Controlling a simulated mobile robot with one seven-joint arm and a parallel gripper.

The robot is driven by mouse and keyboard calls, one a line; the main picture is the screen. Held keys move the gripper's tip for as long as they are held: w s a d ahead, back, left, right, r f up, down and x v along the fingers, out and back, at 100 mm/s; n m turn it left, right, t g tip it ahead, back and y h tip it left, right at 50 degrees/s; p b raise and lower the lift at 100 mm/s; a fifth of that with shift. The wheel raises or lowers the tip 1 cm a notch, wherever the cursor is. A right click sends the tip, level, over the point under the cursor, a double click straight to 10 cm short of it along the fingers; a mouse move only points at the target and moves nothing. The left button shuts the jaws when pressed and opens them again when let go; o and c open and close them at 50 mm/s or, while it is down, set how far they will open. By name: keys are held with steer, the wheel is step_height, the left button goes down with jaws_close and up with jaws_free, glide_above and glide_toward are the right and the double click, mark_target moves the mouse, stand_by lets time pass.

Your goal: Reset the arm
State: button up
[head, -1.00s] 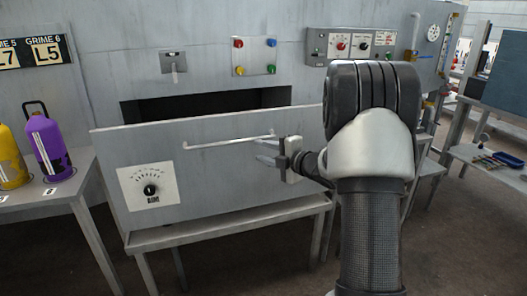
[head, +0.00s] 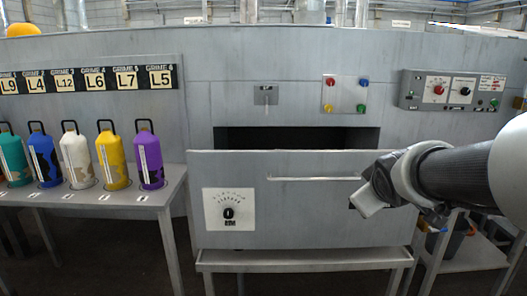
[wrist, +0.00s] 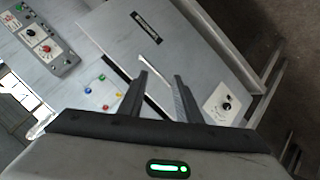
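My gripper (head: 362,206) is at the right of the head view, in front of the right part of a grey drawer-like panel (head: 290,225). The wrist view shows its two dark fingers (wrist: 160,80) apart with nothing held between them. The panel has a thin bar handle (head: 317,178) and a white dial plate (head: 229,209). The gripper appears clear of the handle. A dark opening (head: 297,139) shows above and behind the panel. The dial plate also shows in the wrist view (wrist: 222,104).
Several coloured cylinders, including a purple one (head: 150,160) and a yellow one (head: 112,158), stand on a side table (head: 85,205) at left. Coloured buttons (head: 345,95) and a control box (head: 453,90) are on the wall. A lower shelf (head: 475,255) stands at right.

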steer(key=s+a+f+m+g+y, duration=0.25)
steer(key=s+a, duration=0.25)
steer(key=s, duration=0.7)
steer(key=s+a+f+m+g+y, duration=0.1)
steer(key=s+a+f+m+g, duration=0.4)
steer(key=s, duration=0.6)
step_height(320, 180, up, 25)
steer(key=n+t+p, duration=0.1)
steer(key=t+p, duration=0.1)
steer(key=p, duration=2.1)
steer(key=shift+w+a+h, duration=0.15)
steer(key=shift+w+h, duration=0.1)
steer(key=shift+h, duration=0.1)
steer(key=shift+n, duration=0.25)
